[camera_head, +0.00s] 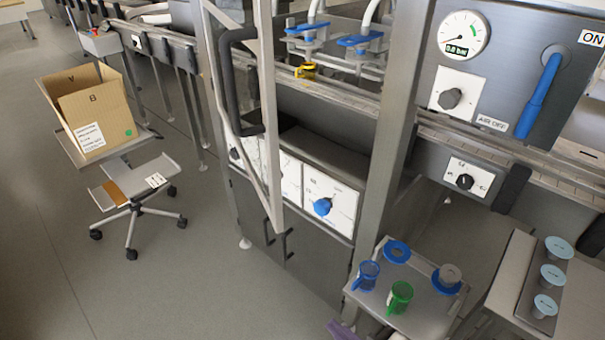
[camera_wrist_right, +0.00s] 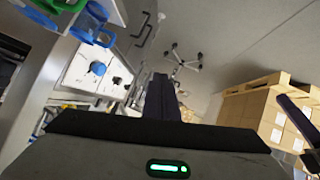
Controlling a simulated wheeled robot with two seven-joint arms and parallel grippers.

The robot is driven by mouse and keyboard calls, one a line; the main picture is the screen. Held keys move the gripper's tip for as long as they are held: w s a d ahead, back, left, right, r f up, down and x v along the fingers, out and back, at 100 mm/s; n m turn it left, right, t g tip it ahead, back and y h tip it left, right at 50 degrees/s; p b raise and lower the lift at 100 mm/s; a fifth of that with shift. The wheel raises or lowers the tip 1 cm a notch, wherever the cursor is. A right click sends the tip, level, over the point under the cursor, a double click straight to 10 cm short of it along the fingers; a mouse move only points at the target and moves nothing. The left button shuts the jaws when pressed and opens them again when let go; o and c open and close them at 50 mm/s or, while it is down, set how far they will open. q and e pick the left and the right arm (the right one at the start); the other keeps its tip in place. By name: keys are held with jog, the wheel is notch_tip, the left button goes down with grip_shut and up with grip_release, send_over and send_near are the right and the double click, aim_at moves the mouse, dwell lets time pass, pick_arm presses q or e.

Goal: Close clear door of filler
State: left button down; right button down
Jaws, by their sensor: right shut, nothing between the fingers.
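The clear door (camera_head: 270,120) of the filler stands open in the head view, swung out from the machine and seen at a steep angle. It has a metal frame and a dark bar handle (camera_head: 228,75). My right gripper (camera_wrist_right: 161,90) is shut and empty in the right wrist view, pointing past the machine's front towards the floor. In the head view only a small purple part, likely of my right gripper (camera_head: 341,329), shows at the bottom edge, low and well apart from the door. My left gripper is not in view.
A small tray table (camera_head: 420,318) holds a blue mug (camera_head: 368,274), a green mug (camera_head: 400,296) and blue rings. The filler's front has a blue knob (camera_head: 322,206). A swivel chair (camera_head: 135,190) and a cardboard box (camera_head: 95,115) stand left. Floor before the door is clear.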

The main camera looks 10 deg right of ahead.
jog(key=w+a+r+n+t+y, duration=0.1)
jog(key=w+a+r+n, duration=0.2)
jog(key=r, duration=0.4)
jog(key=w+a+r+n+t+y, duration=0.1)
jog(key=w+r+n+t+y, duration=0.15)
jog(key=r+n, duration=0.4)
jog(key=n+y, duration=0.2)
jog(key=n, duration=0.5)
send_near(273, 179)
jog(key=s+a+r, duration=0.1)
jog(key=s+a, duration=0.2)
jog(key=a, duration=0.1)
jog(key=r+p+x, duration=0.1)
jog(key=p+x, duration=0.1)
jog(key=x, duration=0.8)
jog(key=shift+w+d+t, duration=0.15)
jog(key=shift+d+t, duration=0.05)
jog(key=shift+d, duration=0.75)
jog(key=shift+w+d+t, duration=0.1)
jog(key=shift+d+t, duration=0.05)
jog(key=shift+d, duration=0.75)
